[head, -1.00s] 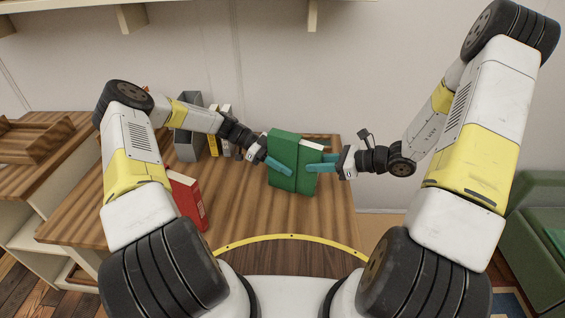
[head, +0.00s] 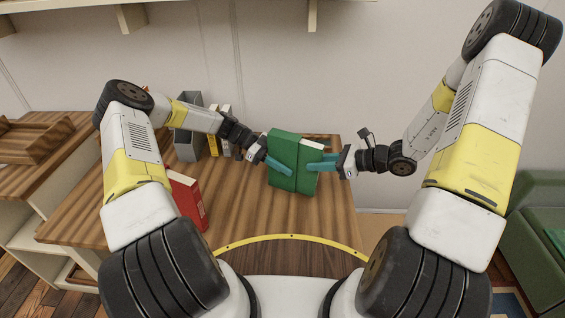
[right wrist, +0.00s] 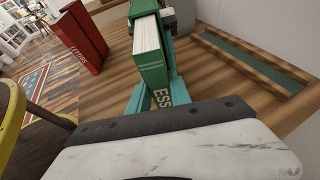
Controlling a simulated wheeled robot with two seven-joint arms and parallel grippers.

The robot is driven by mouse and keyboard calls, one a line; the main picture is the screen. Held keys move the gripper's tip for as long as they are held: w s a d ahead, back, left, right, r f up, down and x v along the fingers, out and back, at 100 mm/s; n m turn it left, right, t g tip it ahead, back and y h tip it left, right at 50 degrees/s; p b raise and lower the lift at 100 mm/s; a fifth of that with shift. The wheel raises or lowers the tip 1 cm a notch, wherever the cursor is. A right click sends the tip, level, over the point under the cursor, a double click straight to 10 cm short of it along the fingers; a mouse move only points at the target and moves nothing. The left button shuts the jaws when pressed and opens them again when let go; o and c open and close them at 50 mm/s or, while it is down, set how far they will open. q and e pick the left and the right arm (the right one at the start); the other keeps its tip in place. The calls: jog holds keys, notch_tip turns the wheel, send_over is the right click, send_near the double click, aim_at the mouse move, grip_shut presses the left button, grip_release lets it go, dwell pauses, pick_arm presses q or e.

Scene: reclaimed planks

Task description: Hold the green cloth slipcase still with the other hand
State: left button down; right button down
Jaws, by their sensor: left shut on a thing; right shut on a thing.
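The green cloth slipcase (head: 283,148) stands upright above the table in the head view. My left gripper (head: 279,167) is shut on it, with a teal finger across its front face. A green book (head: 309,180) with white page edges shows at the slipcase's right side. My right gripper (head: 322,162) is shut on this book from the right. How far the book sits inside the slipcase is hard to tell.
A red book (head: 187,199) stands at the table's left front; it also shows in the right wrist view (right wrist: 82,38). A grey holder (head: 187,145) and upright yellow and white volumes (head: 219,135) stand at the back left. The wooden table (head: 240,212) is clear in front.

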pick_arm(q)
jog(key=shift+f, duration=0.1)
pick_arm(e)
jog(key=shift+w+a+r, duration=0.1)
jog(key=shift+a+r, duration=0.1)
jog(key=shift+a, duration=0.05)
jog(key=shift+w+a, duration=0.2)
jog(key=shift+a, duration=0.35)
jog(key=shift+w+a, duration=0.2)
jog(key=shift+a, duration=0.35)
jog(key=c, duration=0.9)
grip_release()
jog(key=shift+o, duration=0.2)
jog(key=shift+d, duration=0.1)
jog(key=v, duration=0.7)
jog(key=shift+s+f, duration=0.1)
